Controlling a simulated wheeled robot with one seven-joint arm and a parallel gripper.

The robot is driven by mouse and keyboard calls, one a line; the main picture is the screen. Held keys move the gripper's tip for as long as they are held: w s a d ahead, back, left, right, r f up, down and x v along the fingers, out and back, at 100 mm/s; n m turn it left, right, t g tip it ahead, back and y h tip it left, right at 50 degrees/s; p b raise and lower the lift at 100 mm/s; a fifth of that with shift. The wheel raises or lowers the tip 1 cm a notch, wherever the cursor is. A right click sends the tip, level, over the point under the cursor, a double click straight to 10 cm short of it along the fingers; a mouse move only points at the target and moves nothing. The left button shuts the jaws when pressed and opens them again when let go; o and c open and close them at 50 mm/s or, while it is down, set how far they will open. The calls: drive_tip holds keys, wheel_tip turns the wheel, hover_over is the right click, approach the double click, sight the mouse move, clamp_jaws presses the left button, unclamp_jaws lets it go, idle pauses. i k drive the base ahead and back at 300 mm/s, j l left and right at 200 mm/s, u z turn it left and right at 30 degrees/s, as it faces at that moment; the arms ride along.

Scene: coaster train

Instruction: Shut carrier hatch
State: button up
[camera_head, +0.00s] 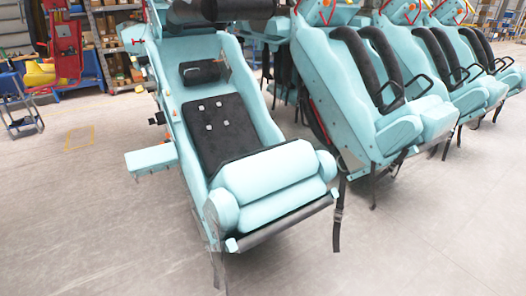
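The nearest turquoise coaster seat carrier (173,80) stands in the middle, tilted back. A small turquoise flap or panel (151,160) juts out to the left from its side, away from the seat shell. It may be the carrier hatch, but I cannot tell for sure. The seat has a black padded back (220,130), a black headrest pad (201,72) and a thick turquoise cushion roll (270,175) at the front. A dark bar (280,222) runs along the front lower edge. My gripper is not in view.
More turquoise seats with black restraints (375,70) stand close on the right. Black straps (338,215) hang from the carriers. A red and yellow stand (66,45) and a blue step frame (18,105) are at the back left. The grey floor (90,220) at left and front is clear.

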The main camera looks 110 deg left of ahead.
sight(139, 163)
drive_tip(key=u, duration=4.35)
drive_tip(key=i+j, duration=0.35)
drive_tip(key=i, duration=0.2)
drive_tip(key=i+j+z, duration=0.1)
drive_tip(key=i+j, duration=0.25)
drive_tip(key=i, duration=0.2)
